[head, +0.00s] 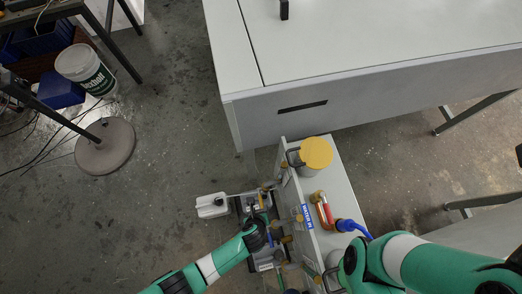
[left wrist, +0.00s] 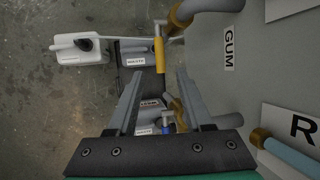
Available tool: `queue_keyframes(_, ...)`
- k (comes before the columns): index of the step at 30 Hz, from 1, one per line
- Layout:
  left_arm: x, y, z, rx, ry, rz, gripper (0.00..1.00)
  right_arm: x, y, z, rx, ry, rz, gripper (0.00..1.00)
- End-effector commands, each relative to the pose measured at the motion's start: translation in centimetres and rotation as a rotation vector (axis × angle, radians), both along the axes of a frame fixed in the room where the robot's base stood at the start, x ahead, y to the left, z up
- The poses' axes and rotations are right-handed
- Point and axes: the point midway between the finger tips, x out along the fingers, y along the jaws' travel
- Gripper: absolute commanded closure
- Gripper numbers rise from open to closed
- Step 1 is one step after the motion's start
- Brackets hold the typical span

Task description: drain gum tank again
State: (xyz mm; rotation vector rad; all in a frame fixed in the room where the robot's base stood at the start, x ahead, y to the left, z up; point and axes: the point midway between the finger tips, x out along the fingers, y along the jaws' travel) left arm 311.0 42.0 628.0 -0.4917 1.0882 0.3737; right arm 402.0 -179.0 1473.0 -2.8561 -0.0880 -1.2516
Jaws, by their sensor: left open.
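The tank unit (head: 340,190) stands against the big machine's side, and a "GUM" label (left wrist: 229,48) marks its panel in the left wrist view. A yellow valve lever (left wrist: 159,54) sits beside that panel, by a pipe fitting (left wrist: 185,14). My left gripper (left wrist: 159,76) is open, its fingers apart on either side of the lever's near end; I cannot tell whether they touch it. In the head view my left gripper (head: 262,213) is small and partly hidden among the fittings. A white jug (left wrist: 80,48) with a dark opening lies to the left. My right gripper is out of view.
The plate processor (head: 370,95) fills the top right. A blue lever (left wrist: 166,124) and labelled containers (left wrist: 133,51) lie close around the left gripper. A yellow cap (head: 316,152) and blue hose (head: 352,226) top the unit.

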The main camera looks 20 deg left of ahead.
Motion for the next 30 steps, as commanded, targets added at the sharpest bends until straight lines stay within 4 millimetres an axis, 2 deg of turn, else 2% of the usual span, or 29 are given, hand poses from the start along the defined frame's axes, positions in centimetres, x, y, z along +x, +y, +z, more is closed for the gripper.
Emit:
queue_keyframes(1,0.6,0.1,-2.1,0.001,0.001,0.003,0.49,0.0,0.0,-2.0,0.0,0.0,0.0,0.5)
queue_keyframes(6,2.0,0.3,-4.9,0.0,0.0,0.002,0.49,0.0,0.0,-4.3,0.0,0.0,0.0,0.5)
queue_keyframes(11,2.6,0.3,-5.9,0.0,0.0,0.0,0.49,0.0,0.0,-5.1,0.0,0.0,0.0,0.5)
queue_keyframes(19,2.7,0.3,-5.8,0.0,0.0,0.0,0.49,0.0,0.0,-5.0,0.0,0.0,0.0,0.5)
queue_keyframes(20,2.7,0.3,-5.8,0.0,0.0,0.0,0.53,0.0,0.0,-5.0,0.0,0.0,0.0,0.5)
queue_keyframes(27,2.7,0.3,-5.8,0.0,0.0,0.0,0.96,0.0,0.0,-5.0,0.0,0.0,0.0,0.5)
queue_keyframes(28,2.7,0.3,-5.8,0.0,0.0,0.0,1.0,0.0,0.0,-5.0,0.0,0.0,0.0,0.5)
queue_keyframes(30,2.7,0.3,-5.8,0.0,0.0,0.0,1.0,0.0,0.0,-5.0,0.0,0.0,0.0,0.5)
